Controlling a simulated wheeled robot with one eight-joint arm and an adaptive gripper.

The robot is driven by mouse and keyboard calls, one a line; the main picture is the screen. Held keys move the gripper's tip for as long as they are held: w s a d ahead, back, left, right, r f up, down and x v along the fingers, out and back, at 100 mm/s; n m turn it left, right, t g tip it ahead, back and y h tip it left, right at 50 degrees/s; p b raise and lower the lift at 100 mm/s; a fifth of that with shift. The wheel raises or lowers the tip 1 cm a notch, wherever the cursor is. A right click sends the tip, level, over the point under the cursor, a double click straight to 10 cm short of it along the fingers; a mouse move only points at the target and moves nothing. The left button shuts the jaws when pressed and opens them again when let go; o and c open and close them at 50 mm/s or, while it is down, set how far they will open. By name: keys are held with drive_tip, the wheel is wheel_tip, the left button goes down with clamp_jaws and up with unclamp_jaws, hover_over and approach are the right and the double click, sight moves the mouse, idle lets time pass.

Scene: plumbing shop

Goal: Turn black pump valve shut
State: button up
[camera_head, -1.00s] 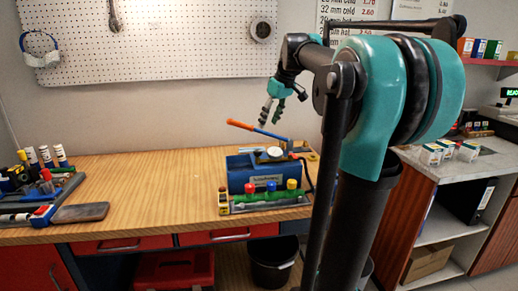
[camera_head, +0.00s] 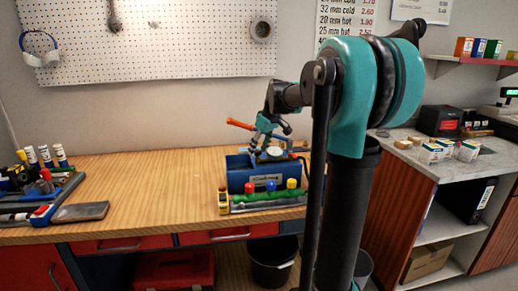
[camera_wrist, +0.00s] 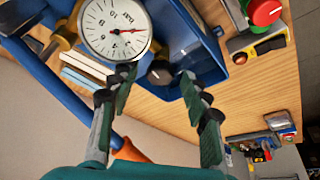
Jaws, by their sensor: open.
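The black pump valve (camera_wrist: 160,72) is a small dark round knob beside the pressure gauge (camera_wrist: 115,28) in the wrist view. I cannot make it out in the head view. The blue test pump (camera_head: 238,180) stands on the workbench, with its gauge (camera_head: 274,153) on top and its orange-ended lever (camera_head: 239,124) behind. My gripper (camera_wrist: 158,80) is open, one finger on each side of the knob in the picture. I cannot tell whether the fingers touch it. In the head view my gripper (camera_head: 258,147) is over the pump, left of the gauge.
Tools and fittings lie at the bench's left end. The bench (camera_head: 145,185) between is clear. A pegboard (camera_head: 150,40) hangs behind.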

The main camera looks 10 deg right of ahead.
drive_tip(key=shift+c, duration=0.3)
clamp_jaws()
drive_tip(key=shift+m, duration=0.4)
drive_tip(key=m+h, duration=0.1)
drive_tip(key=m, duration=0.1)
drive_tip(key=shift+a+m+t, duration=0.15)
drive_tip(key=shift+m+t, duration=0.25)
drive_tip(key=m+h, duration=0.2)
drive_tip(key=m, duration=0.2)
drive_tip(key=shift+a, duration=0.2)
drive_tip(key=m+h, duration=0.1)
drive_tip(key=m, duration=0.4)
drive_tip(key=shift+a+h, duration=0.15)
drive_tip(key=shift+h, duration=0.25)
drive_tip(key=shift+m+g+h, duration=0.5)
drive_tip(key=shift+m+g, duration=0.1)
drive_tip(key=shift+m, duration=1.1)
